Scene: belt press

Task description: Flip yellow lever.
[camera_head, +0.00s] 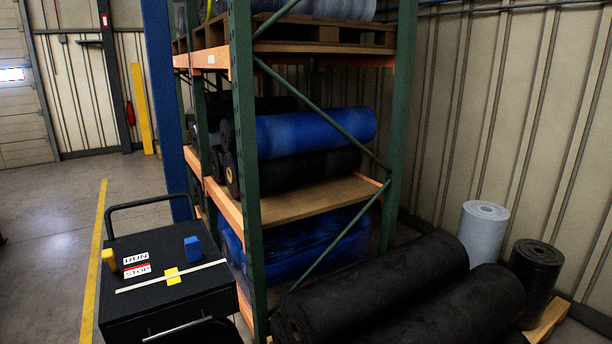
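A black cart (205,296) with a flat top stands at the lower left. A yellow block-shaped piece (109,258) sits at the left edge of its top, beside a RUN label (136,258) and a red and white STOP label (137,271). A flat yellow piece (172,271) sits at a long thin white strip (205,267) nearer the front. I cannot tell for certain which yellow piece is the lever. A blue piece (193,247) stands at the right of the top. Neither of my grippers is in view.
A green and orange rack (243,130) holding blue and black rolls stands right behind the cart. Large black rolls (380,290) lie at the lower right, near an upright grey roll (483,235). Open floor (50,220) lies left of the cart, with a yellow line.

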